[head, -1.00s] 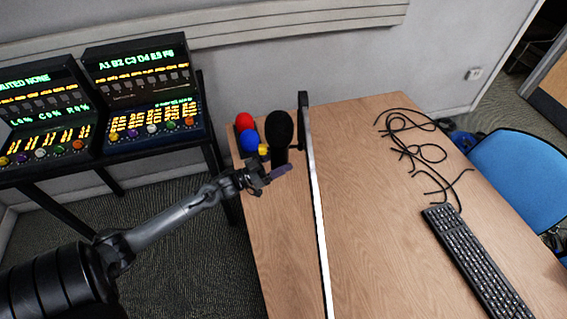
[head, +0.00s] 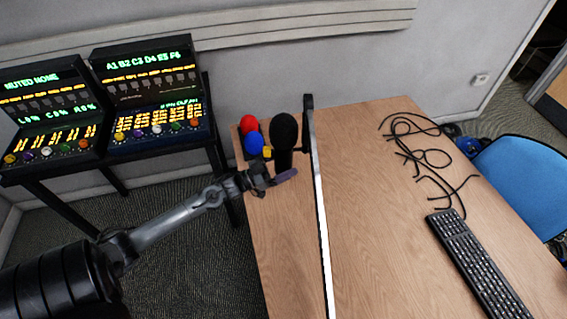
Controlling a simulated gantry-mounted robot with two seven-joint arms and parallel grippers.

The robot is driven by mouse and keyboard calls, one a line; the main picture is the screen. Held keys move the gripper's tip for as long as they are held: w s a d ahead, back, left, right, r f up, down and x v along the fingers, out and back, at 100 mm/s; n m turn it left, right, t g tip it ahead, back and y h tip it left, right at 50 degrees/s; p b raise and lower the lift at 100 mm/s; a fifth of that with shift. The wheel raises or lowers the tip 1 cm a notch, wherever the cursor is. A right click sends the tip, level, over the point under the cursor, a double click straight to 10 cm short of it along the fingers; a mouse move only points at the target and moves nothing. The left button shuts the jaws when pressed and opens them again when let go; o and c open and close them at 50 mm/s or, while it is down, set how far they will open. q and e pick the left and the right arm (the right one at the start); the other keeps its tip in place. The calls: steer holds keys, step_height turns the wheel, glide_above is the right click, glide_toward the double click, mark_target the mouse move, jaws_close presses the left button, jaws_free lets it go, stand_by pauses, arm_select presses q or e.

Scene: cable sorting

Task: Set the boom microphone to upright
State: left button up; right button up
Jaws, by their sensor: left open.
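The boom microphone (head: 284,132) has a black foam head on a short dark stem. It stands roughly upright near the far left part of the wooden table, beside a thin upright panel. My left gripper (head: 277,178) is open, just below and in front of the microphone stem in the picture. I cannot tell whether a finger touches the stem. The stem's lower end is partly hidden near the gripper. My right gripper is out of view.
The thin panel (head: 318,200) runs along the table (head: 365,220). Black cables (head: 424,158) and a keyboard (head: 470,262) lie to the right. Two lit consoles (head: 150,95) stand at left.

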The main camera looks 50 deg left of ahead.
arm_select(q)
steer(key=v, duration=1)
steer(key=shift+s+p, duration=0.3)
steer(key=shift+s, duration=0.05)
steer(key=shift+a+f, duration=0.1)
steer(key=shift+f, duration=0.1)
